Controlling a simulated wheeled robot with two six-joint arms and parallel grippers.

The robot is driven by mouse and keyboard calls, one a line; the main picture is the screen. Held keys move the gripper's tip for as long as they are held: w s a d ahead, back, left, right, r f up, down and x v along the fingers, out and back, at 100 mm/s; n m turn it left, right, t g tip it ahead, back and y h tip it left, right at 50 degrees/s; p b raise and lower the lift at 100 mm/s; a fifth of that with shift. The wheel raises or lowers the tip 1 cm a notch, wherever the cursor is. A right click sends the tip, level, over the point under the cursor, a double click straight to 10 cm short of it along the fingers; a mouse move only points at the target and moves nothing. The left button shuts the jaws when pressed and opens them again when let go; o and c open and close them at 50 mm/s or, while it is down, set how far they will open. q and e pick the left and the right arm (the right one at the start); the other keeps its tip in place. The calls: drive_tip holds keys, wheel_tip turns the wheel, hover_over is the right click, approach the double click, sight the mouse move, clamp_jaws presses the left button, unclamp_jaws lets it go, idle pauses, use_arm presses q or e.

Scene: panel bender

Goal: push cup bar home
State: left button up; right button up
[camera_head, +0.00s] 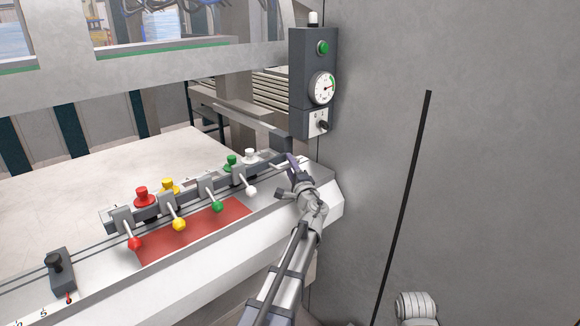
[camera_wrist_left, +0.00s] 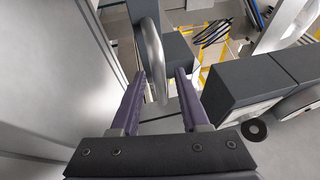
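The cup bar (camera_head: 190,192) is a long grey bar lying along the front of the pale table, with red, yellow, green and white knobs and ball-ended levers on it. My left gripper (camera_head: 288,166) is at the bar's right end. In the left wrist view a curved metal handle (camera_wrist_left: 153,50) stands between the two purple fingers of my left gripper (camera_wrist_left: 159,80). The fingers are open, with a gap to the handle on both sides. In the head view the handle is too small to make out clearly. My right gripper is not in view.
A dark control box (camera_head: 314,85) with a green button, gauge and switch is mounted above the bar's right end. A red plate (camera_head: 195,232) lies in front of the bar. A small black-knobbed block (camera_head: 61,272) is at the left. A grey wall (camera_head: 480,130) fills the right.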

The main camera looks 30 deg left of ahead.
use_arm(q)
drive_tip(key=b+v, duration=0.1)
drive_tip(key=v, duration=0.6)
drive_tip(key=shift+s+d+f, duration=0.1)
drive_tip(key=shift+s+d, duration=0.15)
drive_tip(key=shift+s, duration=0.05)
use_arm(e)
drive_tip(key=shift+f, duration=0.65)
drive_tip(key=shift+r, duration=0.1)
